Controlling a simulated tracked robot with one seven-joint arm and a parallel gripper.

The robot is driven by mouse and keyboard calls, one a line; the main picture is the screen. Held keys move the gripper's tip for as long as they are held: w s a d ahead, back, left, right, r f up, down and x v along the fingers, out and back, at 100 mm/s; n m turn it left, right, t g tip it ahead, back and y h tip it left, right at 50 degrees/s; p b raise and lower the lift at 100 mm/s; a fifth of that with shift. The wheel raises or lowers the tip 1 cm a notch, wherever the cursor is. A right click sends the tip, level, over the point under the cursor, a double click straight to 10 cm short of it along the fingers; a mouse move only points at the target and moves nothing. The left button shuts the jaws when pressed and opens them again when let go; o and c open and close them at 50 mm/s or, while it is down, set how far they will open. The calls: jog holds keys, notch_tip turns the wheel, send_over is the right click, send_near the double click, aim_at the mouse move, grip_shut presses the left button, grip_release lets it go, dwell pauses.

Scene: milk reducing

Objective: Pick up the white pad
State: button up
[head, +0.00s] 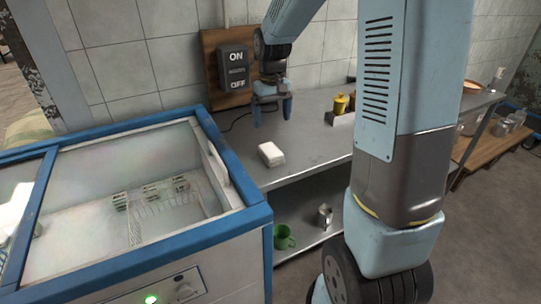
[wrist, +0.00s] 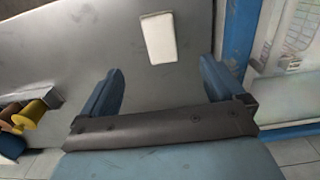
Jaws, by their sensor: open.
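The white pad (head: 271,154) lies on the grey metal counter (head: 305,150), close to the blue-edged freezer. In the wrist view the white pad (wrist: 158,38) is a pale rectangle beyond the fingertips, roughly between them from side to side. My gripper (head: 272,110) hangs above the counter, behind the pad in the head view, with its fingers pointing down. In the wrist view my gripper (wrist: 163,78) has its two blue fingers wide apart with nothing between them. It does not touch the pad.
The chest freezer (head: 240,195) with a glass top stands left of the counter. An ON/OFF switch box (head: 234,69) is on the wall behind. A green mug (head: 283,237) and a metal cup (head: 325,215) sit on the lower shelf.

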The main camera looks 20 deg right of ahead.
aim_at(271, 150)
notch_tip(271, 150, down, 14)
jog(key=shift+w+r, duration=0.15)
dwell(0.6)
jog(key=c, duration=1.3)
jog(key=shift+o, duration=0.2)
jog(key=shift+r, duration=0.3)
notch_tip(271, 150, up, 2)
jog(key=shift+r, duration=0.15)
jog(key=s+r, duration=1)
jog(key=s, duration=0.4)
jog(key=shift+d, duration=0.25)
